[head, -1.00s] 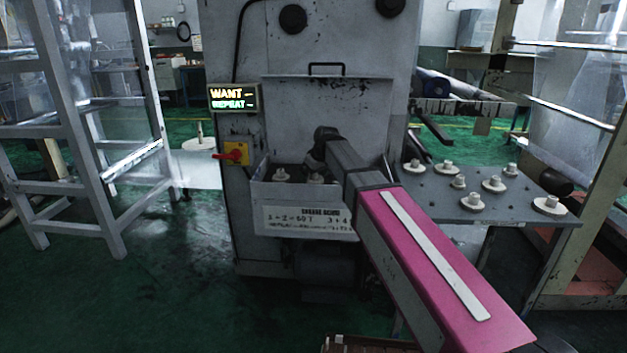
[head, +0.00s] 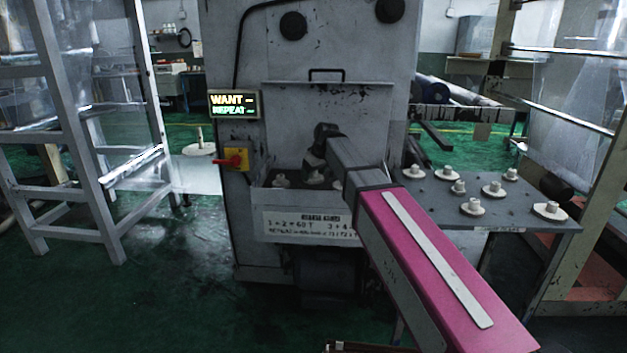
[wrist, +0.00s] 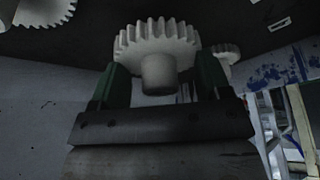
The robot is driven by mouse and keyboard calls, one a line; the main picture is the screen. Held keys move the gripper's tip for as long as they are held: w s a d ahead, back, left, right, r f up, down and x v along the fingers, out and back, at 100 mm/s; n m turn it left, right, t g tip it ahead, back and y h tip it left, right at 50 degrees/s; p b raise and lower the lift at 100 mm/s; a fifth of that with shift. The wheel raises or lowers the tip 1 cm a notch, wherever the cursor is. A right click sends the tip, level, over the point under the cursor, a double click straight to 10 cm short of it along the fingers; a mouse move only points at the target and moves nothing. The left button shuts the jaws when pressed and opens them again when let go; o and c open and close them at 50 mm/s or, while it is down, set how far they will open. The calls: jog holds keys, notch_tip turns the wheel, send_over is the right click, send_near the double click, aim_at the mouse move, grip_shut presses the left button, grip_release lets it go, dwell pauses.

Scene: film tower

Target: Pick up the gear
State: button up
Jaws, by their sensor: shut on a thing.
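A pale white gear (wrist: 158,45) with a round hub sits between the two dark green fingers of my gripper (wrist: 158,82) in the wrist view. My gripper is shut on it. In the head view my gripper (head: 314,166) is inside the machine's open-topped bin (head: 262,200), with the gear (head: 314,179) at its tip. The arm hides part of the bin's right side. I cannot tell whether the gear is clear of the bin floor.
Another gear (head: 281,181) stands in the bin to the left. A grey side table (head: 425,200) at right holds several gears. The lit sign (head: 233,104) and red switch (head: 232,159) are on the machine's left. A grey ladder frame (head: 85,150) stands further left.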

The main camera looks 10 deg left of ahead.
jog(key=s+a+r, duration=0.7)
jog(key=s+a, duration=0.1)
jog(key=shift+a+r, duration=0.3)
jog(key=shift+r, duration=0.1)
send_over(297, 185)
jog(key=d, duration=0.1)
jog(key=shift+s+f, duration=0.2)
jog(key=shift+f, duration=2.1)
jog(key=shift+s+f, duration=0.2)
jog(key=shift+f, duration=2.05)
jog(key=shift+d+f, duration=0.1)
jog(key=shift+f, duration=0.8)
jog(key=o, duration=1)
jog(key=shift+r, duration=0.1)
